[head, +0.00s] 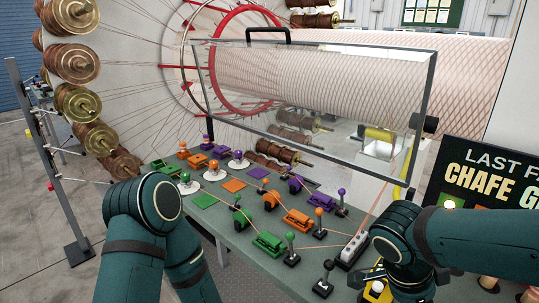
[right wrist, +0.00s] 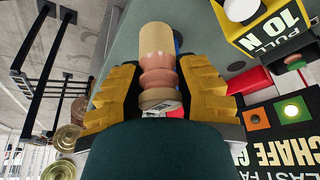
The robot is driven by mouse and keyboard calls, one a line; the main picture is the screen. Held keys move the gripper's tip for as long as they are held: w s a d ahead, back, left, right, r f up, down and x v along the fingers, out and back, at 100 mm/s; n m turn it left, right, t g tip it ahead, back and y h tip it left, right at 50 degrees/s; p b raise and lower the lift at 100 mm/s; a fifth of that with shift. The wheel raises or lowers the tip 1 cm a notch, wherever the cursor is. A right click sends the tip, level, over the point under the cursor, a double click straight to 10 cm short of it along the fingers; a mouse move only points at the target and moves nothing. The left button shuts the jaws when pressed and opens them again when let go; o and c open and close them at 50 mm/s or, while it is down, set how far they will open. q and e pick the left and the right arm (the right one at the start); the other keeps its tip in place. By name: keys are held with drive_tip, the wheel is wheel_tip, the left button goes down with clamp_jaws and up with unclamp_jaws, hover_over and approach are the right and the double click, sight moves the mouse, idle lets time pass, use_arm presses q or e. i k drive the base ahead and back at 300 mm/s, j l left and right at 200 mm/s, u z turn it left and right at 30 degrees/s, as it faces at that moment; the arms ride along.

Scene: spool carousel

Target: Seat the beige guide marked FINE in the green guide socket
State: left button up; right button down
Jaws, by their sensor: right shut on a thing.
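My right gripper (right wrist: 158,85) is shut on a beige and pinkish ridged guide (right wrist: 158,68); a white label shows near its base, but I cannot read it. Green fittings are on the table: a flat green pad (head: 204,200), a green block (head: 268,243) and a green-topped part on a white disc (head: 187,183). I cannot tell which is the green guide socket. My left arm shows, but its gripper does not.
Orange blocks (head: 298,219), purple pads and several upright levers crowd the grey-green table (head: 225,235). A clear guard (head: 320,85) stands behind. A white slotted block (head: 353,250) is near my right arm. A yellow box marked PULL 10 N (right wrist: 272,28) is close to the right gripper.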

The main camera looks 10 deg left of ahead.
sight(300, 278)
drive_tip(key=i+j, duration=0.1)
drive_tip(key=j, duration=0.25)
drive_tip(key=i+j+u, duration=0.1)
drive_tip(key=j, duration=0.3)
drive_tip(key=i+j+u, duration=0.2)
drive_tip(key=i+j, duration=0.5)
drive_tip(key=j, duration=0.15)
drive_tip(key=i+j+u, duration=0.25)
drive_tip(key=i+j, duration=0.45)
drive_tip(key=i+j+u, duration=0.2)
drive_tip(key=i+j, duration=0.35)
drive_tip(key=i, duration=0.3)
